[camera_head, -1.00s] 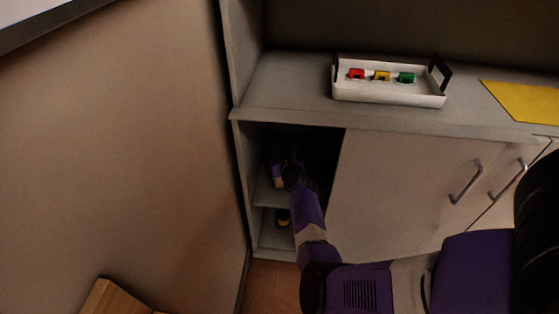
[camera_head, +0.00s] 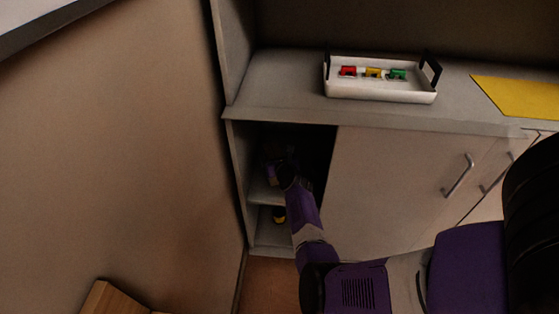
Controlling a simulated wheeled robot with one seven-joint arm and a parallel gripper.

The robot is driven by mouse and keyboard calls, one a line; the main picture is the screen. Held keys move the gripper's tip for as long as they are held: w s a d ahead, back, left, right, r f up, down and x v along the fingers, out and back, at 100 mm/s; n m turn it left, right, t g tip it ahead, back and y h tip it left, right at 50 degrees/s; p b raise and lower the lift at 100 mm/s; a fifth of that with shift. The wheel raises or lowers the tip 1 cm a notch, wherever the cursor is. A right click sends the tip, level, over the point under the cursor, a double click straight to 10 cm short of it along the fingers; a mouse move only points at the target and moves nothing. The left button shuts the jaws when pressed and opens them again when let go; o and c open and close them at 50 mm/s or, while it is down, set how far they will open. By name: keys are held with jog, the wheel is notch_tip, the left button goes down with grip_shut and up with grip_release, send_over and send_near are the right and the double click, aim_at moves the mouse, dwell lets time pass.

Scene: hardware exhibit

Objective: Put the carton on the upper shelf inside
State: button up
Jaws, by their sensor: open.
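My arm reaches into the open left compartment of the cabinet. My gripper (camera_head: 279,166) is at the upper shelf (camera_head: 262,193) inside, in deep shadow and partly hidden by my own wrist. A small pale and purple shape shows beside the wrist at the shelf; I cannot tell whether it is the carton or part of my gripper. I cannot make out the carton clearly. The fingertips are too dark to see well.
A cabinet door (camera_head: 390,190) closes off the right side of the opening. A white tray (camera_head: 380,93) with red, yellow and green pieces and a yellow mat (camera_head: 520,97) lie on the countertop.

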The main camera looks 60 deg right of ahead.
jog(key=p+v, duration=1.1)
jog(key=p, duration=0.1)
dwell(0.6)
